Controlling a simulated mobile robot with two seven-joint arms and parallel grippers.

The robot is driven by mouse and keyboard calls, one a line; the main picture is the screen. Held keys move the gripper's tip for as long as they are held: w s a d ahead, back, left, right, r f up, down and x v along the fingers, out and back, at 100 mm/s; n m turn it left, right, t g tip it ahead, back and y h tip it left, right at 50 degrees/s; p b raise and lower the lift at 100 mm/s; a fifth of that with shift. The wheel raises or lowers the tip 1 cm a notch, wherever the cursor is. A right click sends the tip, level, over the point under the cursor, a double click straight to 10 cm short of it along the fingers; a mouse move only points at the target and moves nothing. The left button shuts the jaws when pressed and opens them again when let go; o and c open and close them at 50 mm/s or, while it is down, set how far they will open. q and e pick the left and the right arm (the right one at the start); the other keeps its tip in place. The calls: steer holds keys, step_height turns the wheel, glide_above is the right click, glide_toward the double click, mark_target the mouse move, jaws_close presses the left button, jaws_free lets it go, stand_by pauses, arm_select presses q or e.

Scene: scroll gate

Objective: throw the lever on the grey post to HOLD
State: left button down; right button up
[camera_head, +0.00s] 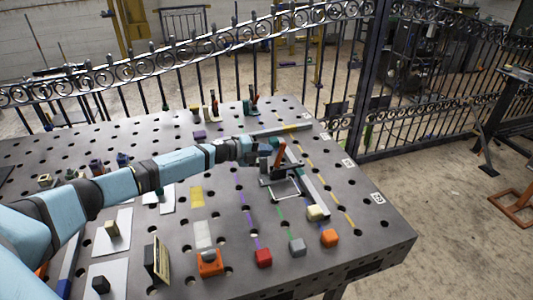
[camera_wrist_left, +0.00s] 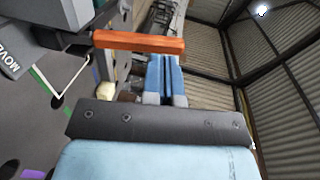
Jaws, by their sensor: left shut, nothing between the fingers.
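The lever is an orange-red bar (camera_head: 280,153) standing up from a dark grey post (camera_head: 283,180) on the right part of the table. In the left wrist view the lever (camera_wrist_left: 138,42) crosses just beyond my fingers, and a plate reading "MOVE" (camera_wrist_left: 14,62) shows at the left edge. My left gripper (camera_head: 268,148) is beside the lever, on its left in the head view. Its blue fingers (camera_wrist_left: 165,76) are together and empty. I cannot tell whether they touch the lever. The HOLD marking is not legible. My right gripper is not in view.
The perforated table (camera_head: 375,235) carries a red block (camera_head: 263,257), a grey block (camera_head: 297,247), an orange block (camera_head: 329,238) and a cream block (camera_head: 317,213) in front of the post. An orange-based fixture (camera_head: 210,263) stands nearer. A black scroll gate (camera_head: 330,60) runs behind.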

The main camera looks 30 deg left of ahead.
arm_select(q)
steer(key=r+b+v, duration=0.1)
steer(key=v, duration=1)
steer(key=shift+s+b, duration=0.15)
steer(key=shift+b, duration=0.15)
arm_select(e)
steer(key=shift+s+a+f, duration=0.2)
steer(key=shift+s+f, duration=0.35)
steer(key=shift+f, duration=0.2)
arm_select(q)
steer(key=shift+r, duration=0.1)
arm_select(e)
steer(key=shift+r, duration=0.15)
